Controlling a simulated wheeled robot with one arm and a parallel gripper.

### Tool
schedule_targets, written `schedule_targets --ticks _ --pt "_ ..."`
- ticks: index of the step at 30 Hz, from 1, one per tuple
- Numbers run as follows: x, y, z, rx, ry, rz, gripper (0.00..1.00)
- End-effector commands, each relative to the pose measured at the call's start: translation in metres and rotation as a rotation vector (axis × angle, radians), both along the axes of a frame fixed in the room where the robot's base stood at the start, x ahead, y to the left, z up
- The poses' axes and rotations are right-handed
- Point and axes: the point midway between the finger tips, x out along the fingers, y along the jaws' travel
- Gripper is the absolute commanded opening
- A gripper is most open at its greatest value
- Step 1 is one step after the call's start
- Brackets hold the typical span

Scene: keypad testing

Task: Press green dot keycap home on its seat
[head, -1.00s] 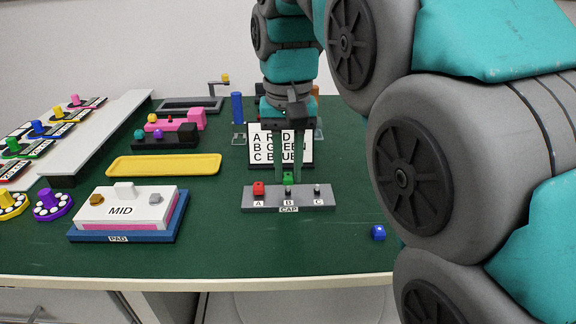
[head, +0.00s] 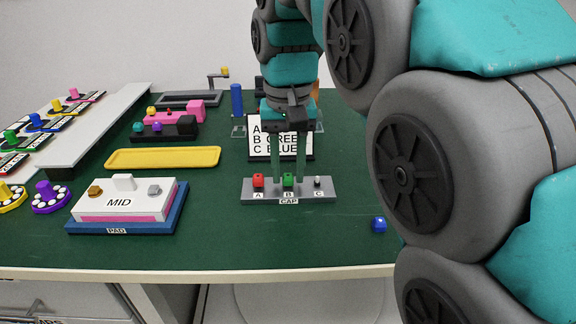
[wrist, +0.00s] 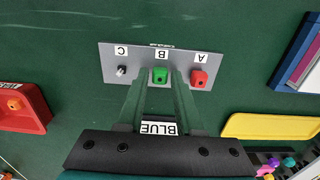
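The green keycap (head: 288,180) sits at seat B, the middle place of the grey CAP block (head: 324,194), level with the red cap beside it. It also shows in the wrist view (wrist: 160,75); its dot is too small to make out. My gripper (head: 288,182) points down over seat B. Its two fingers are spread, one on each side of the green keycap, with small gaps. In the wrist view the fingertips (wrist: 163,78) likewise flank the cap. Whether the cap is fully down on its seat I cannot tell.
The red keycap (head: 258,180) is at seat A; seat C (head: 318,181) shows a bare stem. A blue keycap (head: 379,224) lies on the green table, right of the block. The ARD/GREEN/BLUE sign (head: 262,152) stands behind my fingers.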

Motion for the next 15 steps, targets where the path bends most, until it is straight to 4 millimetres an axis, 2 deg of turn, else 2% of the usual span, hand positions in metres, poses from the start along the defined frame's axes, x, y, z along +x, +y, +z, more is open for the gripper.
schedule_targets --ticks 1,6,15 --pt "0.0001 0.0 0.0001 0.0 0.0 0.0 0.41" --pt "0.0001 0.0 0.0002 0.0 0.0 0.0 0.58" --pt "0.0003 0.0001 0.0011 0.0 -0.001 0.0 0.58"
